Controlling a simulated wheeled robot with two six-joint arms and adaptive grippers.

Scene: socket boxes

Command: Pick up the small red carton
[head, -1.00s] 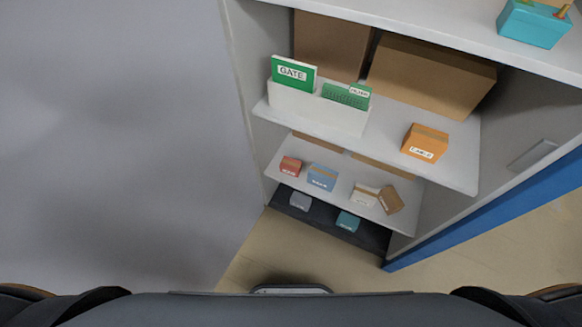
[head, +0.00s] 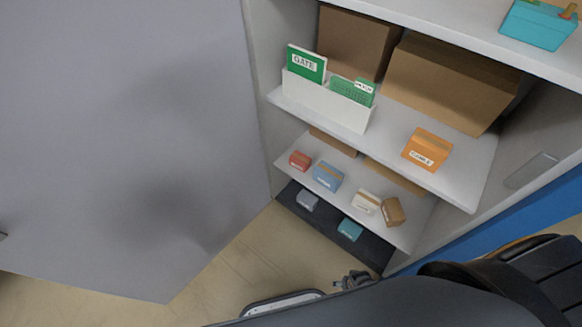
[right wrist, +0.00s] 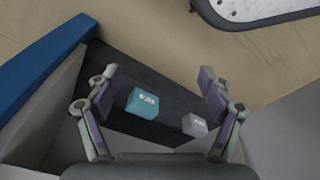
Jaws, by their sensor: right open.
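The small red carton (head: 299,160) sits at the left end of the second-lowest shelf (head: 342,183) in the head view, left of a blue carton (head: 328,176). It does not show in the right wrist view. My right gripper (head: 355,281) is low in the head view, in front of the cabinet and well apart from the red carton. In the right wrist view my right gripper (right wrist: 160,74) is open with nothing between its fingers; the dark bottom shelf lies beyond them. My left gripper is not in view.
A white carton (head: 366,201) and a brown carton (head: 393,211) share the red carton's shelf. Below are a grey carton (head: 307,200) and a teal carton (right wrist: 143,103). An orange carton (head: 427,149) is above. A large grey panel (head: 120,140) stands left.

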